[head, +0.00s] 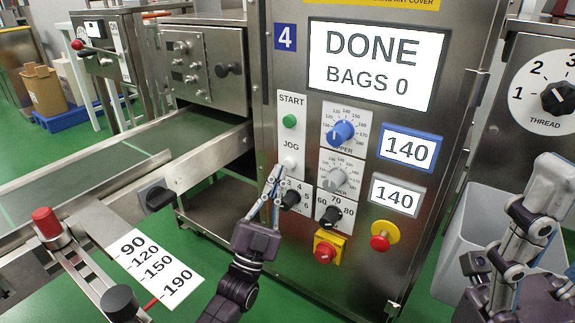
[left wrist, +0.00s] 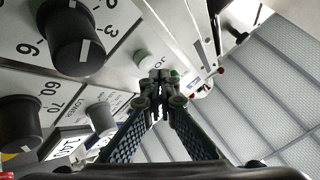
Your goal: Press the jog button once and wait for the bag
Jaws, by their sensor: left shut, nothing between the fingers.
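The white jog button (head: 289,163) sits under the JOG label on the machine's front panel, below the green start button (head: 289,121). My left gripper (head: 277,172) is shut and empty, its fingertips at the lower left edge of the jog button. In the left wrist view the closed fingertips (left wrist: 160,78) are in front of the pale jog button (left wrist: 150,62) and partly cover it; I cannot tell whether they touch. The display (head: 372,62) reads "DONE BAGS 0". My right arm is at the right edge; its gripper is not clearly made out.
A conveyor (head: 110,160) runs at the left. A grey bin (head: 463,240) stands at the right.

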